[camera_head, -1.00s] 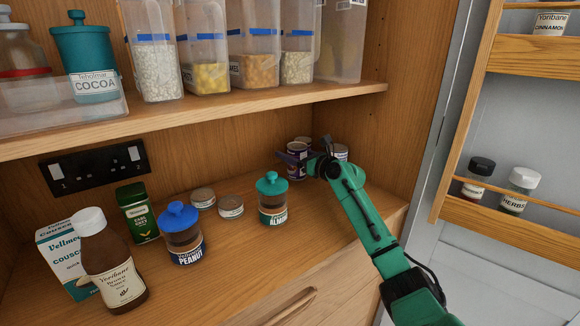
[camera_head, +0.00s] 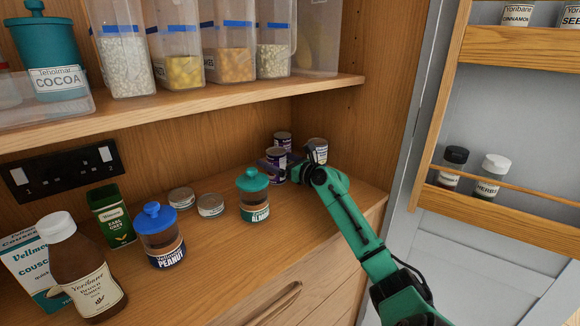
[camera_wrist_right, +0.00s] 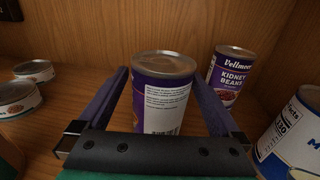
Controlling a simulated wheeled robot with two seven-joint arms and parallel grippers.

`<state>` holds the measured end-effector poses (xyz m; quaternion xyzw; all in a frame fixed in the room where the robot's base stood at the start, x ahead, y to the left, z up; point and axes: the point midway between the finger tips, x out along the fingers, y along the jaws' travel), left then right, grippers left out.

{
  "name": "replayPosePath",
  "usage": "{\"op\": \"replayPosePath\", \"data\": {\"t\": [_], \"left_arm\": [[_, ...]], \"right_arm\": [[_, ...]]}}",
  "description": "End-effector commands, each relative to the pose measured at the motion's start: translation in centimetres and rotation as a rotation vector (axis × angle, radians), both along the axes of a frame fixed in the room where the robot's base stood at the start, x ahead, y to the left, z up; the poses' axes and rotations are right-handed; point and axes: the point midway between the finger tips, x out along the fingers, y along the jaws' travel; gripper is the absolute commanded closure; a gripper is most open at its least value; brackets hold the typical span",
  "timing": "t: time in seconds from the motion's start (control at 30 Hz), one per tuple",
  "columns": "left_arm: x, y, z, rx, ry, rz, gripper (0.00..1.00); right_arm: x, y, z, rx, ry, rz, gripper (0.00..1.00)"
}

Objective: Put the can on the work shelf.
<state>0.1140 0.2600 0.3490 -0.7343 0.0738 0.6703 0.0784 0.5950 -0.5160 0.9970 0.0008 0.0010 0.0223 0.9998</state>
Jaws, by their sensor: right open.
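A purple can (camera_head: 276,166) stands upright on the lower wooden shelf (camera_head: 225,255), near the back right corner. In the right wrist view the can (camera_wrist_right: 163,103) shows its white text label and stands between the two fingers. My right gripper (camera_wrist_right: 159,76) is open around it, with a finger on each side; I cannot tell whether either finger touches it. In the head view the gripper partly covers the cans. My left gripper is not in view. I cannot tell which surface is the work shelf.
A kidney beans can (camera_wrist_right: 231,75) stands close behind, to the right; another can (camera_wrist_right: 292,135) is nearer right. Two flat tins (camera_head: 195,202), an almond jar (camera_head: 254,197) and a peanut jar (camera_head: 160,238) stand left. An upper shelf (camera_head: 190,117) overhangs. A door rack (camera_head: 490,210) is at right.

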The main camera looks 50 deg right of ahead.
Motion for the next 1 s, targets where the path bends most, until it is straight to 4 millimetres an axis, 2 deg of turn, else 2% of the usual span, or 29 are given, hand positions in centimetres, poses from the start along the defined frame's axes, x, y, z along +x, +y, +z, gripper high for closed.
{"op": "replayPosePath", "data": {"t": [0.3,0.43,0.57,1.0], "left_arm": [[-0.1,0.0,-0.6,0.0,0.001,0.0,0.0],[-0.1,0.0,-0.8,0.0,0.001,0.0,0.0],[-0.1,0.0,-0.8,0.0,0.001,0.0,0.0],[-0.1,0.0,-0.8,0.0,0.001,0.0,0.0]], "right_arm": [[-6.9,-0.3,-0.2,0.0,0.001,-0.002,0.0],[-9.2,-0.4,-0.1,0.0,0.0,-0.001,0.0],[-10.1,-0.4,0.0,-0.001,0.001,0.0,0.0],[-10.0,-0.4,0.1,-0.001,0.0,-0.001,0.0]]}}
